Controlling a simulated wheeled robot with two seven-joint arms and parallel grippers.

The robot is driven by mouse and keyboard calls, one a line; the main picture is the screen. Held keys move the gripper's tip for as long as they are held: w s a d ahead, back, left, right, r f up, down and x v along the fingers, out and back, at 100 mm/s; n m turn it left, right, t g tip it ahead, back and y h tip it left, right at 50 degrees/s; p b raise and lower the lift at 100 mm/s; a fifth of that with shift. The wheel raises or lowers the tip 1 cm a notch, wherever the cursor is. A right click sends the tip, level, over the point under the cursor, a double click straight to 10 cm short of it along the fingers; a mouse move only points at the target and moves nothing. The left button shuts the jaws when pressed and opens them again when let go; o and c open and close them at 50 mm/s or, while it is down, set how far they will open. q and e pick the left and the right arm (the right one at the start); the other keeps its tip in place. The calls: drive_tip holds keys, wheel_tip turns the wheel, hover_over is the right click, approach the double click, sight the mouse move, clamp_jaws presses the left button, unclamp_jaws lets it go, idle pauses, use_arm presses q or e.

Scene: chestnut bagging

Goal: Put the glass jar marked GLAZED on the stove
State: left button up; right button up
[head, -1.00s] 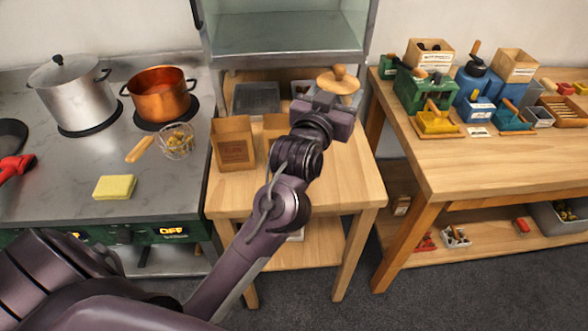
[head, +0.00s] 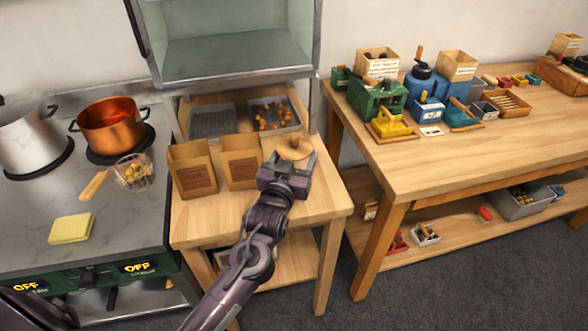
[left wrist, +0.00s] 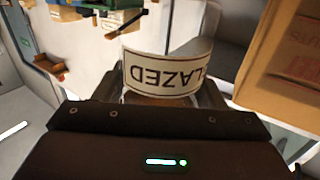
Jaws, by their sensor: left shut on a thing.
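The glass jar shows in the head view by its round wooden lid (head: 294,147); its body is hidden behind my left gripper (head: 288,165). In the left wrist view its white label (left wrist: 165,76) is upside down and reads "LAZED", its first letter out of sight. My left gripper is shut on this jar, at the small wooden table, right of two paper bags. I cannot tell whether the jar touches the table. The stove (head: 105,225) stands at the left, with a grey marbled top and a green front. My right gripper is not in view.
A steel pot (head: 30,130) and a copper pot (head: 112,124) stand on the stove's burners. A wire strainer (head: 133,173) and a yellow sponge (head: 71,228) lie nearer the front. Paper bags (head: 193,168) stand between jar and stove. A glass-fronted cabinet (head: 232,50) rises behind.

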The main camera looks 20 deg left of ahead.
use_arm(q)
drive_tip(key=shift+f, duration=2.1)
drive_tip(key=shift+f, duration=0.1)
drive_tip(key=o, duration=1.1)
drive_tip(key=shift+o, duration=0.2)
